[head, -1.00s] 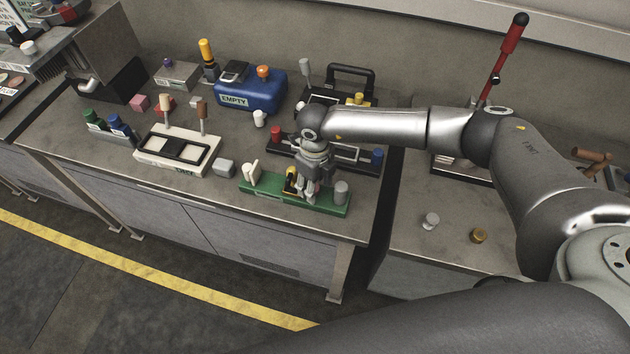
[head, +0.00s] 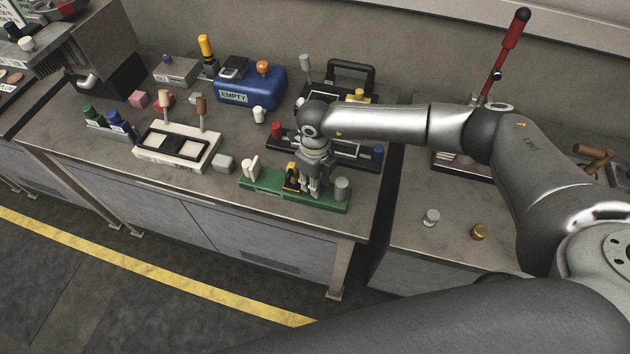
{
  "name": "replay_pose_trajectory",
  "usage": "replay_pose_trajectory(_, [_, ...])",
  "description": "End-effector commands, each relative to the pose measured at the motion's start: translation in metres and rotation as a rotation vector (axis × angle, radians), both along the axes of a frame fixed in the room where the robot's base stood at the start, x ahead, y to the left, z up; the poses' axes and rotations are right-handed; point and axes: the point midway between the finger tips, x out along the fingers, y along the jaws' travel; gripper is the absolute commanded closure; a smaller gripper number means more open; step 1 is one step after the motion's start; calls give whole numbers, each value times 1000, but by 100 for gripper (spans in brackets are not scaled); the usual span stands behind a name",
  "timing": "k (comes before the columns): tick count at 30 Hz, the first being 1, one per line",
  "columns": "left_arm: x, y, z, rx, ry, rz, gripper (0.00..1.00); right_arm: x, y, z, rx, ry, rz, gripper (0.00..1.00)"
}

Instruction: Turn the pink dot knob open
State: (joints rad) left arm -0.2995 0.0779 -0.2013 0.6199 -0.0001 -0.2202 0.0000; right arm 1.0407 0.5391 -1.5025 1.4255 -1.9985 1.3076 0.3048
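I cannot make out a pink dot on any knob at this size. A green fixture (head: 265,187) lies along the front of the bench. It carries a cream knob (head: 250,168) at its left, a yellow-and-black part (head: 291,178) near the middle and an upright grey cylinder (head: 341,189) at its right end. My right gripper (head: 314,193) points down over the fixture, between the yellow-and-black part and the grey cylinder. Its fingers hide what is directly under them; whether they touch or hold anything is unclear. My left gripper is not in view.
A black fixture (head: 350,154) with a red knob (head: 276,130) and a blue knob (head: 377,153) stands close behind. A grey block (head: 223,163) and a cream fixture (head: 155,159) stand to the left. White (head: 431,217) and brass (head: 479,231) knobs lie on the right bench.

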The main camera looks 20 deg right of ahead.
Motion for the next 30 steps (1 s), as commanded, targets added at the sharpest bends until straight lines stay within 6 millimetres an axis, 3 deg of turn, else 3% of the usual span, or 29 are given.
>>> replay_pose_trajectory(18, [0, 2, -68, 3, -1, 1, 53, 2, -1, -4, 2, -4, 435, 97])
replay_pose_trajectory(30, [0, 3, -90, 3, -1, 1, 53, 2, -1, -1, 2, -2, 607, 97])
